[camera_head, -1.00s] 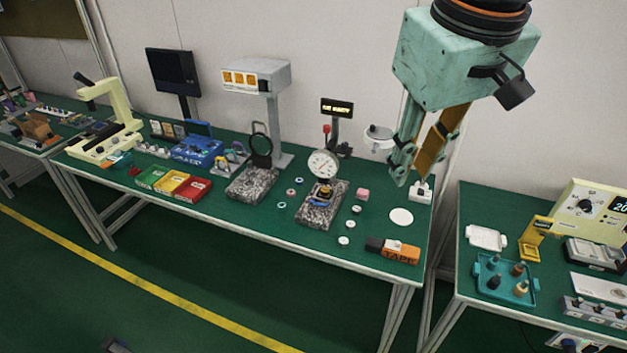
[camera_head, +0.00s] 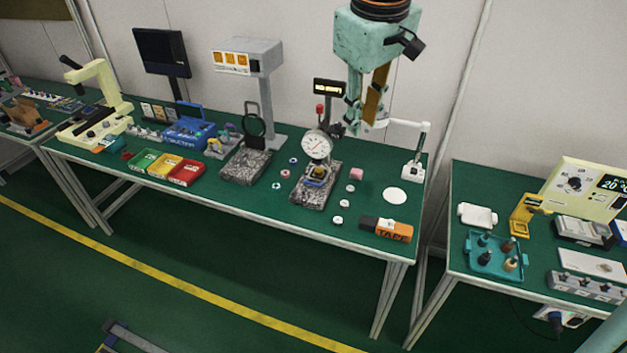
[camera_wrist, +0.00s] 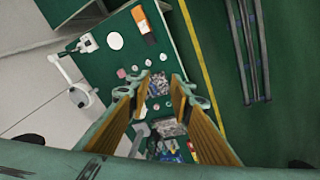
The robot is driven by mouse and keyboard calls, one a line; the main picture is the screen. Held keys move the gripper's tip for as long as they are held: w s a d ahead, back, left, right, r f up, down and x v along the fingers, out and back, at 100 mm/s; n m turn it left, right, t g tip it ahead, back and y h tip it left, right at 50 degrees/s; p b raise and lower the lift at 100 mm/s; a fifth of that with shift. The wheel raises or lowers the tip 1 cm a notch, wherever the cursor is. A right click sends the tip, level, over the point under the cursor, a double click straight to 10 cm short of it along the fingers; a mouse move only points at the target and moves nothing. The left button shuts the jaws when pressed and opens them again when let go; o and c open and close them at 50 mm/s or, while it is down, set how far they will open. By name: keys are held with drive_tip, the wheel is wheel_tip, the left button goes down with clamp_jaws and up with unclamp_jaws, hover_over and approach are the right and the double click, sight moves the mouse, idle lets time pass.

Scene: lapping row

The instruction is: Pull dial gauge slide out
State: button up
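The dial gauge (camera_head: 317,145) has a round white face and stands on a speckled granite base (camera_head: 303,196), with a red knob above it and a small lit display (camera_head: 328,88) behind. A small dark and yellow piece sits under the dial. My gripper (camera_head: 365,122) hangs in the air to the right of the gauge, apart from it. In the wrist view my gripper (camera_wrist: 158,84) is open and empty, its two fingers wide apart. The granite base (camera_wrist: 160,80) shows between them, far below. The slide itself is too small to make out.
Small round pieces and a pink block (camera_head: 356,173) lie right of the granite base. An orange tape box (camera_head: 393,230) lies at the front edge. A white lamp-like stand (camera_head: 413,170) rises at the right. Another granite stand (camera_head: 245,166) is on the left.

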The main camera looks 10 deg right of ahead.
drive_tip(key=w+a+f+n, duration=0.3)
drive_tip(key=w+f, duration=0.8)
drive_tip(key=w, duration=0.3)
drive_tip(key=n+g+p, duration=0.1)
drive_tip(key=n+p, duration=0.1)
drive_tip(key=n, duration=0.2)
hover_over(314, 184)
drive_tip(key=s+a, duration=0.1)
drive_tip(key=s, duration=0.1)
wheel_tip(314, 184, down, 17)
drive_tip(key=shift+a, duration=0.15)
drive_tip(key=shift+s+f, duration=0.1)
drive_tip(key=shift+f, duration=0.1)
drive_tip(key=shift+w+d+f+b, duration=0.2)
drive_tip(key=shift+w+f, duration=0.15)
drive_tip(key=shift+f, duration=1.85)
drive_tip(key=shift+w+d+f+b, duration=0.2)
drive_tip(key=shift+w+f, duration=0.15)
drive_tip(key=shift+f, duration=1.9)
drive_tip(key=shift+w+d+f+b, duration=0.2)
drive_tip(key=shift+w+f, duration=0.15)
drive_tip(key=shift+f, duration=1.85)
drive_tip(key=shift+c, duration=0.2)
clamp_jaws()
drive_tip(key=shift+s, duration=0.1)
